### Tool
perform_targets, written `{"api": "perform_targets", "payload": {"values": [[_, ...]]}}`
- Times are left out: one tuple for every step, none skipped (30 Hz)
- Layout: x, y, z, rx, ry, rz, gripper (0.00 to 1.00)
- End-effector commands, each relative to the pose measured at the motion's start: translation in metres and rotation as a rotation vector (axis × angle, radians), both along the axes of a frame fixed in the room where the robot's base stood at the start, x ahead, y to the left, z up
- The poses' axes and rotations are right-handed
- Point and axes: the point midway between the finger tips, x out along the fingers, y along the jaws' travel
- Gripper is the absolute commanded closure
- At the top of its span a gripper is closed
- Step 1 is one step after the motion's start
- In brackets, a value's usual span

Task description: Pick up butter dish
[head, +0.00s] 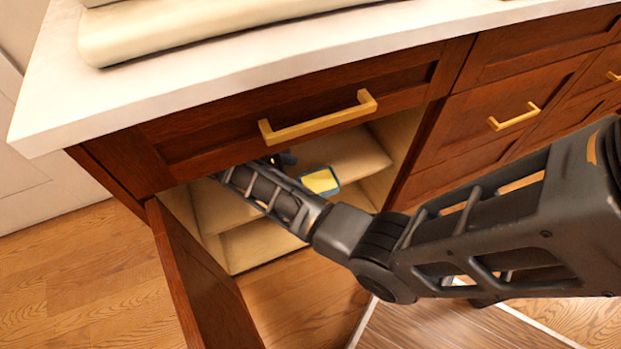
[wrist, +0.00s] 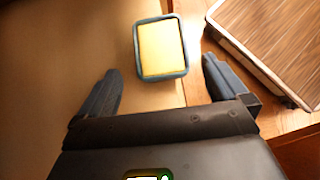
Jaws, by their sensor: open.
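The butter dish (head: 320,181) is a small blue-rimmed rectangular dish with yellow butter in it. It sits on a shelf inside the open cabinet, near the shelf's front edge. In the wrist view the butter dish (wrist: 162,50) lies ahead of my gripper (wrist: 155,85), a little right of the middle between the fingers. My gripper is open and empty, and the fingers do not reach around the dish. In the head view my gripper (head: 283,160) is inside the cabinet, left of the dish, and mostly hidden by my arm.
The cabinet door (head: 200,285) stands open at the lower left. A drawer with a gold handle (head: 318,117) is right above the opening, under the white countertop (head: 45,105). The shelf (wrist: 60,50) is bare around the dish. A wood-patterned panel (wrist: 280,40) lies beyond the shelf edge.

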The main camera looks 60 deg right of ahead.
Motion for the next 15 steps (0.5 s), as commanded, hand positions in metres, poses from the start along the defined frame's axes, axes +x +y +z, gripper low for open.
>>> {"api": "perform_targets", "payload": {"values": [[-0.003,-0.003,-0.005,0.0,0.002,-0.002,0.0],[-0.004,-0.004,-0.007,0.0,0.003,-0.003,0.0],[-0.006,-0.007,-0.01,0.001,0.003,-0.003,0.0],[-0.007,-0.009,-0.013,0.0,0.002,-0.003,0.0],[-0.009,-0.01,-0.015,0.0,0.001,-0.002,0.0],[-0.01,-0.012,-0.017,0.0,0.001,-0.002,0.0],[-0.011,-0.013,-0.018,0.0,0.001,-0.002,0.0],[-0.011,-0.014,-0.019,0.0,0.001,-0.002,0.0],[-0.013,-0.016,-0.021,0.0,0.001,-0.002,0.0],[-0.014,-0.017,-0.022,0.0,0.001,-0.002,0.0],[-0.015,-0.018,-0.025,0.0,0.001,-0.002,0.0],[-0.017,-0.021,-0.028,0.0,0.001,-0.002,0.0],[-0.019,-0.023,-0.031,0.0,0.001,-0.002,0.0],[-0.021,-0.026,-0.035,0.0,0.002,-0.002,0.0],[-0.024,-0.029,-0.039,0.0,0.002,-0.002,0.0]]}}
